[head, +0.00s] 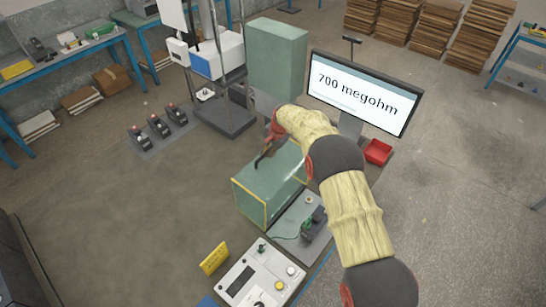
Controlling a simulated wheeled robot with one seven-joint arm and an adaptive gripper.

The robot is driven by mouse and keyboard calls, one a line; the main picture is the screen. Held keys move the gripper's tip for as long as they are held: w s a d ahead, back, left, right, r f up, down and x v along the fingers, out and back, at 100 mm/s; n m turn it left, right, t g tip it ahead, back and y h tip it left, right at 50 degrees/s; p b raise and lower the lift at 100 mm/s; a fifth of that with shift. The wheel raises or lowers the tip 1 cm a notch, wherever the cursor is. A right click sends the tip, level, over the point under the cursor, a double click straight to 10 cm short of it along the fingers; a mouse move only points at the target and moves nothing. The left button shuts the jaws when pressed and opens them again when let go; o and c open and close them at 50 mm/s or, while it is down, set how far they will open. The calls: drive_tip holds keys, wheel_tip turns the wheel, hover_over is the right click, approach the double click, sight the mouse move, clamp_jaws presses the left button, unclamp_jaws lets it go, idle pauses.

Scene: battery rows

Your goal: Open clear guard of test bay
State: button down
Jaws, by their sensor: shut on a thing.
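The clear guard (257,192) is a green-tinted see-through box with yellow edges, near the middle of the head view. It stands on the bench surface, in front of the tall green cabinet. My gripper (263,159) is at the guard's top, toward its far side, with its dark fingers pointing down to the left. It is shut on the guard, though the exact contact is small and partly hidden by my wrist.
A monitor (362,92) reading "700 megohm" and a red tray (378,151) stand to the right. A control panel (259,279) and a yellow sign (214,258) are in front. Several black devices (158,126) lie at left. A green cabinet (277,55) stands behind.

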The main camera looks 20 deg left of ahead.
drive_tip(key=shift+w+a+r, duration=0.2)
drive_tip(key=shift+a+r, duration=0.05)
drive_tip(key=shift+a, duration=0.05)
drive_tip(key=c, duration=2.2)
unclamp_jaws()
drive_tip(key=shift+o, duration=0.2)
drive_tip(key=shift+s+f, duration=0.1)
drive_tip(key=v, duration=1.2)
